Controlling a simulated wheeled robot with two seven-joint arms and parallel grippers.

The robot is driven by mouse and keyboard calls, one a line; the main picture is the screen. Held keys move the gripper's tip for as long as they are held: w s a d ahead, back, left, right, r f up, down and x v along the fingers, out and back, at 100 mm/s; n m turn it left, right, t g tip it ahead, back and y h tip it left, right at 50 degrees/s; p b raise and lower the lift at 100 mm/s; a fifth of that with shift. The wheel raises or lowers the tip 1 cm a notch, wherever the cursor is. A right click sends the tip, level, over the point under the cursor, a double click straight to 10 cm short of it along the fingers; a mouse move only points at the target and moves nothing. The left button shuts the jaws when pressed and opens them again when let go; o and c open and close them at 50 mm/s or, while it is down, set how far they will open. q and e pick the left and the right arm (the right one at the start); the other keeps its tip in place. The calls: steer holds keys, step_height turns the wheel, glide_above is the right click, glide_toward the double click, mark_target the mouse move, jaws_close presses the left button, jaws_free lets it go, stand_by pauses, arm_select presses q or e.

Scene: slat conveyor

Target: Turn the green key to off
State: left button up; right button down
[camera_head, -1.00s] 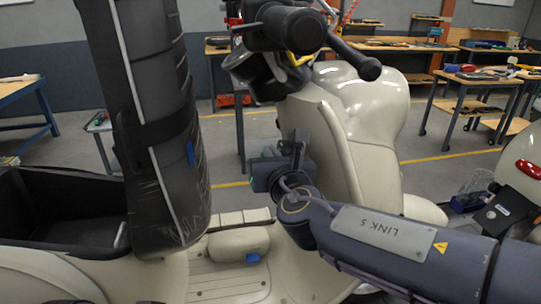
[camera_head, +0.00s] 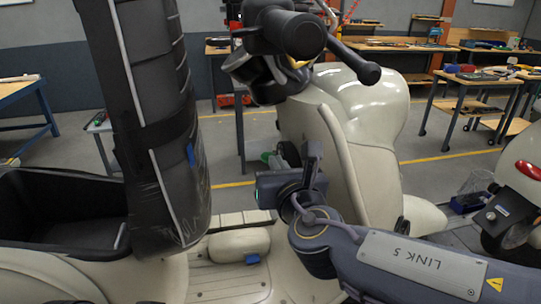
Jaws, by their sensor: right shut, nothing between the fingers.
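The green key (camera_head: 266,157) shows small at the inner front panel of the cream scooter (camera_head: 345,125), beside a dark round part (camera_head: 290,153) that looks like its lock. Its exact turn angle is too small to tell. My right gripper (camera_head: 312,152) is just right of and a little below the key, apart from it as far as I can see. It is shut and empty, with its dark body below the key. My left gripper is not in view.
The handlebar (camera_head: 300,35) hangs above the key area. The tilted-up black seat (camera_head: 150,120) stands at left, over the open storage box (camera_head: 60,215). A second scooter (camera_head: 522,170) is at far right. Workbenches (camera_head: 470,90) stand behind.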

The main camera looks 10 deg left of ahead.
steer(key=shift+r+v, duration=0.1)
steer(key=shift+v, duration=0.8)
steer(key=shift+r+v, duration=0.15)
steer(key=shift+v, duration=0.75)
